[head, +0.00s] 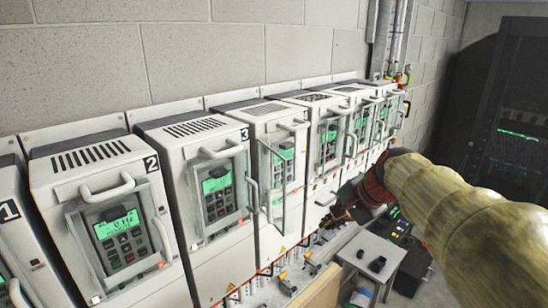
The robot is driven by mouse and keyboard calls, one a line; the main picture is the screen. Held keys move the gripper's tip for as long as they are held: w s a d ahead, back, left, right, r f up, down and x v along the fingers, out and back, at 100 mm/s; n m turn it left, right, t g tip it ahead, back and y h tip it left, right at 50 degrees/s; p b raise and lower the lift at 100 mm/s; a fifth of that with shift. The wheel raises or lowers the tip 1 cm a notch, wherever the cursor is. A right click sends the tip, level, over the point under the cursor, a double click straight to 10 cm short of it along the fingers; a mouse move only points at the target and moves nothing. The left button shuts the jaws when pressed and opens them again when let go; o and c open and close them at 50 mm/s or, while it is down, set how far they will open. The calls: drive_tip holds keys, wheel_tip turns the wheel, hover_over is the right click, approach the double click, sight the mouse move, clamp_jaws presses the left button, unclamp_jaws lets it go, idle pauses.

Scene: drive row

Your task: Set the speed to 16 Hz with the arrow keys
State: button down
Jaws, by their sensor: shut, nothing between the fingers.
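A row of white drives runs along the wall, each with a green display and a keypad behind a framed front with a handle. Drive 2 (70,190) has a lit display (117,223) that seems to read 0 Hz, and dark keys (123,250) below it. Drive 3 (170,145) shows a lit display (216,183) too small to read, above its keys (217,204). The arrow keys cannot be told apart. My gripper (333,214) is small and dark, shut and empty, in front of the drives right of drive 3, apart from the keypads of drives 2 and 3.
Drive 1 (10,211) is cut off at the left edge. Further drives (330,118) recede to the right. A small grey table (372,250) with dark items stands below my arm. A dark rack (510,140) stands at the right. Handles stick out from the drive fronts.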

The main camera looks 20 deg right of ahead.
drive_tip(key=w+r+m+t, duration=0.2)
drive_tip(key=w+r+m, duration=0.3)
drive_tip(key=r+m, duration=0.1)
drive_tip(key=shift+d+r+m+y, duration=0.25)
drive_tip(key=shift+r+m+y, duration=0.05)
drive_tip(key=shift+r, duration=0.1)
drive_tip(key=shift+a, duration=0.1)
drive_tip(key=w+a+p, duration=0.2)
drive_tip(key=w+a, duration=0.1)
drive_tip(key=w, duration=0.5)
drive_tip(key=shift+p, duration=0.3)
drive_tip(key=shift+w+r, duration=0.1)
drive_tip(key=shift+w, duration=0.15)
idle(0.9)
drive_tip(key=shift+w, duration=0.25)
